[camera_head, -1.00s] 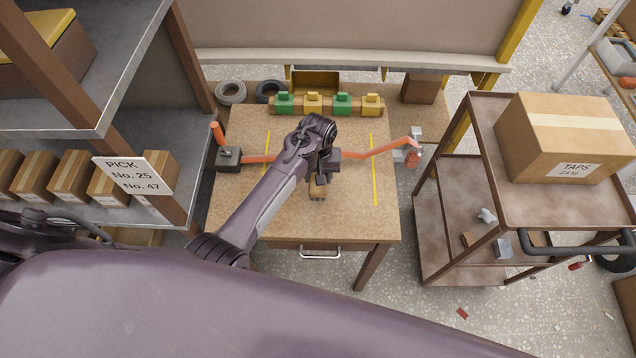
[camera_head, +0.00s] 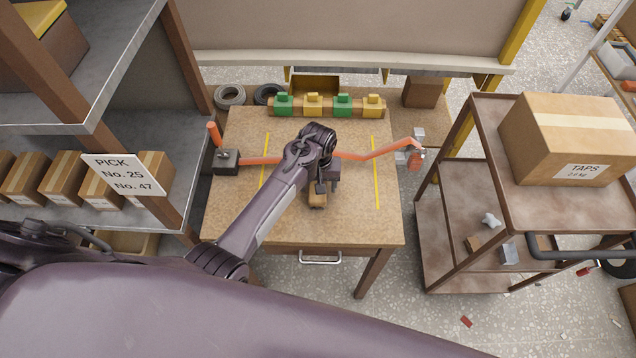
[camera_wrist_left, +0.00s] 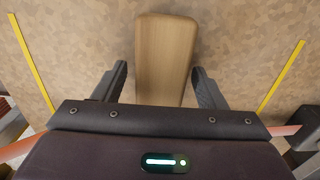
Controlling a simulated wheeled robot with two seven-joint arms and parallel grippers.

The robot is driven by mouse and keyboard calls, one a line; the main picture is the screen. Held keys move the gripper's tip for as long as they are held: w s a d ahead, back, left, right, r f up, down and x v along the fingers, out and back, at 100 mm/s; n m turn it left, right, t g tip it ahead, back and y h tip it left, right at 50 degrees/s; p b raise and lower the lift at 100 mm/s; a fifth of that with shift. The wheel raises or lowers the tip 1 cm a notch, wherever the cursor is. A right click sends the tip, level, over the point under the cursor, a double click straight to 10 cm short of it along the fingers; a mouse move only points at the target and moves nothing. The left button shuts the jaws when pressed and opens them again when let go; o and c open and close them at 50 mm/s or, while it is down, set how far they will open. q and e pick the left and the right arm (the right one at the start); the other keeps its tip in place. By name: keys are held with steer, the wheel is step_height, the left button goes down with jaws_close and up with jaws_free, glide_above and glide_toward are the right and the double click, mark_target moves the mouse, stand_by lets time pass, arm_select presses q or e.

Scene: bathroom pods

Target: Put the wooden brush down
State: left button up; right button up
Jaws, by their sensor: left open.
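The wooden brush (camera_wrist_left: 166,50) shows as a plain tan wooden block in the left wrist view, lying on the cork-like table top. In the head view only its near end (camera_head: 317,200) shows, below my left gripper (camera_head: 328,187); the wrist hides part of it. My left gripper (camera_wrist_left: 160,88) is open, with one finger on each side of the brush's near part. A gap shows between each finger and the wood. The bristles are not visible. My right gripper is not in view.
An orange pipe (camera_head: 375,153) crosses the table (camera_head: 235,210) behind my wrist, between a dark clamp (camera_head: 227,161) and a fitting. Several green and yellow blocks (camera_head: 342,104) stand on a rail at the back. A rusty cart (camera_head: 480,110) stands right. Yellow lines flank clear table.

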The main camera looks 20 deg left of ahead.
arm_select(q)
steer(key=shift+r, duration=0.2)
step_height(320, 180, up, 12)
steer(key=b, duration=0.1)
stand_by(0.3)
steer(key=shift+w+b, duration=0.1)
steer(key=shift+b, duration=0.2)
